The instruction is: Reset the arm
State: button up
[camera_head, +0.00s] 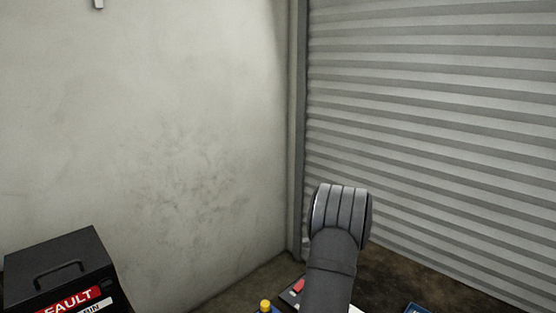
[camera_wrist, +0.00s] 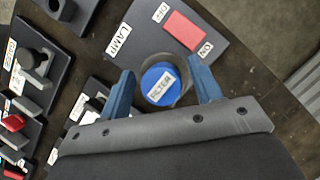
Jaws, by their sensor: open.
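My gripper (camera_wrist: 163,88) shows in the wrist view with its two blue fingers spread apart. A round blue cap or knob (camera_wrist: 160,84) with a white label, which seems to read "METER", shows between the fingers. I cannot tell whether the fingers touch it or how far below them it lies. In the head view my grey arm rises at the lower middle, and the gripper itself is not visible there.
In the wrist view a grey panel labelled "LAMP" has a red switch (camera_wrist: 184,31) marked OFF and ON. Several dark control panels stand at the left. In the head view a black box (camera_head: 62,265) labelled "FAULT" stands lower left, and a ribbed shutter (camera_head: 440,130) closes the right.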

jog(key=s+v, duration=0.1)
jog(key=v, duration=1.2)
jog(key=x, duration=0.8)
jog(key=w+x, duration=0.1)
jog(key=x, duration=0.3)
jog(key=shift+a+f, duration=0.2)
jog(key=shift+f, duration=0.05)
notch_tip(320, 180, up, 4)
jog(key=shift+r, duration=0.15)
jog(key=s+d+r, duration=0.7)
jog(key=s+d, duration=0.1)
jog(key=d, duration=0.1)
jog(key=s+d+f+n+g+h, duration=0.1)
jog(key=d+n+h, duration=0.3)
jog(key=n, duration=0.9)
jog(key=s+d+f+n+g+h, duration=0.1)
jog(key=s+d+f+n+h, duration=0.2)
jog(key=d+n, duration=0.6)
jog(key=shift+f+n+h, duration=0.5)
jog(key=shift+f+n, duration=0.05)
jog(key=shift+n, duration=1.75)
jog(key=shift+d, duration=0.15)
